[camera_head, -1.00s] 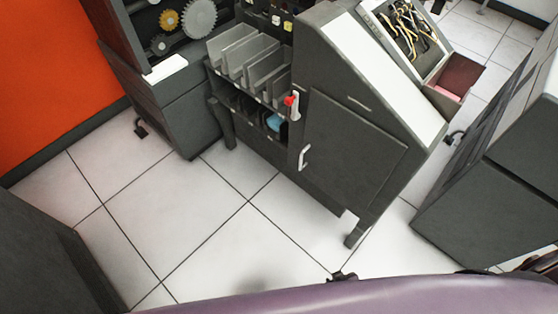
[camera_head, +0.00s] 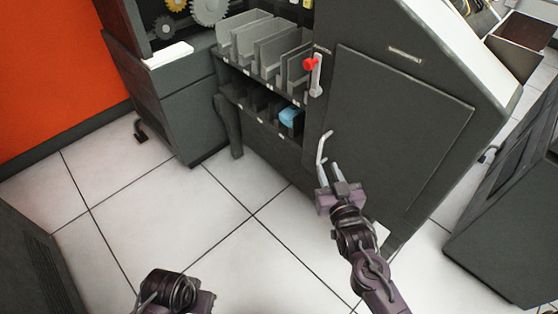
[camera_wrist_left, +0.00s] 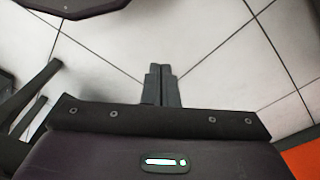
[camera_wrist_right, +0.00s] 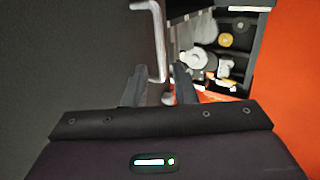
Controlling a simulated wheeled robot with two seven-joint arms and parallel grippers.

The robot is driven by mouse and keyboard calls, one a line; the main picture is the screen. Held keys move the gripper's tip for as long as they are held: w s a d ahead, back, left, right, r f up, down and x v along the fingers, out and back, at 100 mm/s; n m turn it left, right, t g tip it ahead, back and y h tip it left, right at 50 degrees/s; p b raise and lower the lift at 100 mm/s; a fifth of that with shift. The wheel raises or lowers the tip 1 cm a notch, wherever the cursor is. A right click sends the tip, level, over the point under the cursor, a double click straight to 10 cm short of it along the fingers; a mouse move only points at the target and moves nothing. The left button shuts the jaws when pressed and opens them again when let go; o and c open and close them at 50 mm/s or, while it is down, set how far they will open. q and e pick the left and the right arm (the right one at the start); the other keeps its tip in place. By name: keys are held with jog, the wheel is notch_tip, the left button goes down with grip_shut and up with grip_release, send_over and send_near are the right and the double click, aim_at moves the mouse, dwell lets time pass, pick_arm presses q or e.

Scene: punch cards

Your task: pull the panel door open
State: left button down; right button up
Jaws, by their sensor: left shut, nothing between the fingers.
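The dark grey panel door (camera_head: 405,130) is on the slanted cabinet's front and looks closed. Its light metal handle (camera_head: 322,147) stands at the door's left edge. My right gripper (camera_head: 330,173) is just below the handle, fingers pointing at it. In the right wrist view the fingers (camera_wrist_right: 158,85) are apart, and the handle (camera_wrist_right: 158,40) reaches down between them; contact cannot be told. The door also fills the left of that view (camera_wrist_right: 60,60). My left gripper (camera_wrist_left: 162,72) is shut and empty above the floor; in the head view only its arm shows at the bottom.
A red-knobbed lever (camera_head: 315,75) is above the handle. Shelves with grey dividers (camera_head: 265,45) and a blue item (camera_head: 290,117) are to its left. Another dark cabinet (camera_head: 510,200) stands at the right. The tiled floor (camera_head: 130,215) in front is clear.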

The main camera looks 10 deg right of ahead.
aim_at(321, 149)
jog(key=w, duration=0.5)
jog(key=w+r+b, duration=0.1)
jog(key=w, duration=0.2)
jog(key=shift+a+r, duration=0.1)
jog(key=shift+a, duration=0.25)
jog(key=shift+s, duration=0.1)
grip_shut()
